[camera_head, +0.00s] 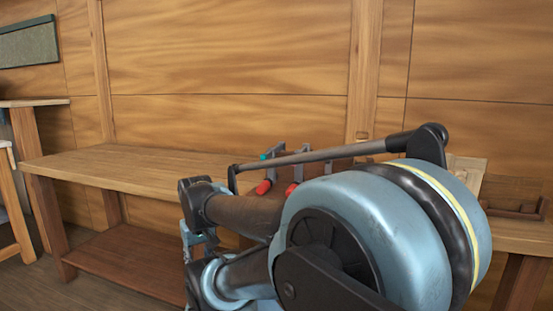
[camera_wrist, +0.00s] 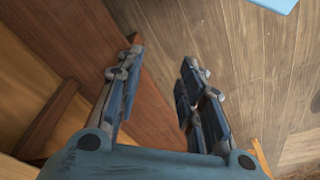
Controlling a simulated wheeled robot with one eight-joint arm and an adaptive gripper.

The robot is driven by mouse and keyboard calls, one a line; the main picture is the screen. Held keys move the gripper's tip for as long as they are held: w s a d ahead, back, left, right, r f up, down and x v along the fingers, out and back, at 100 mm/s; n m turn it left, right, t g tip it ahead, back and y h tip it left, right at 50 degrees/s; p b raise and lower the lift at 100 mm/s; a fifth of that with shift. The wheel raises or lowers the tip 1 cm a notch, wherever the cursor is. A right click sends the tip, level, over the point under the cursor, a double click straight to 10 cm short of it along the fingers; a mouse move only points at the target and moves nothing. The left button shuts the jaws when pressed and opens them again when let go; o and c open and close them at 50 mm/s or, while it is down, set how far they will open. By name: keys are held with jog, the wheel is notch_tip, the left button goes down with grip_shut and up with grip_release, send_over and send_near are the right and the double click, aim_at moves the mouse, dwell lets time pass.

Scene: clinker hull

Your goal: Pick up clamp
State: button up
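Two clamps stand close together at the back of the wooden bench in the head view. The left clamp (camera_head: 264,187) shows a red handle, a grey bar and a small teal part. The right clamp (camera_head: 291,188) shows a red handle and a grey bar. My arm hides part of them and of the bench around them. My gripper (camera_wrist: 162,58) is open and empty in the wrist view, fingers apart, with wood and floor beyond them. No clamp shows in that view. In the head view my arm covers most of the gripper, left of and nearer than the clamps.
The long wooden bench (camera_head: 130,170) runs along the panelled wall, its left top clear. A lower shelf (camera_head: 130,262) lies beneath it. A wooden tray (camera_head: 515,206) stands on the bench at right. Another wooden stand (camera_head: 32,103) is at far left. A pale blue object (camera_wrist: 275,4) shows at the wrist view's top.

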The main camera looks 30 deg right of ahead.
jog(key=w+d+r+m, duration=0.2)
jog(key=w+d+r, duration=0.3)
jog(key=r, duration=0.4)
jog(key=w+d+r+m+g, duration=0.1)
jog(key=w+d+r, duration=0.4)
jog(key=r, duration=0.4)
jog(key=w+d+r+m, duration=0.2)
jog(key=w+d+r, duration=0.3)
jog(key=r, duration=0.4)
jog(key=w+d+r+m, duration=0.2)
jog(key=d+r, duration=0.4)
jog(key=d, duration=0.3)
jog(key=w+d+r+m+g, duration=0.1)
jog(key=w+d+r, duration=0.3)
jog(key=d, duration=0.5)
jog(key=w+d+r+m, duration=0.1)
jog(key=d+r+m, duration=0.1)
jog(key=d+r, duration=0.55)
jog(key=f, duration=1.8)
jog(key=shift+w+d, duration=0.1)
jog(key=shift+d, duration=0.25)
jog(key=shift+c, duration=0.6)
grip_shut()
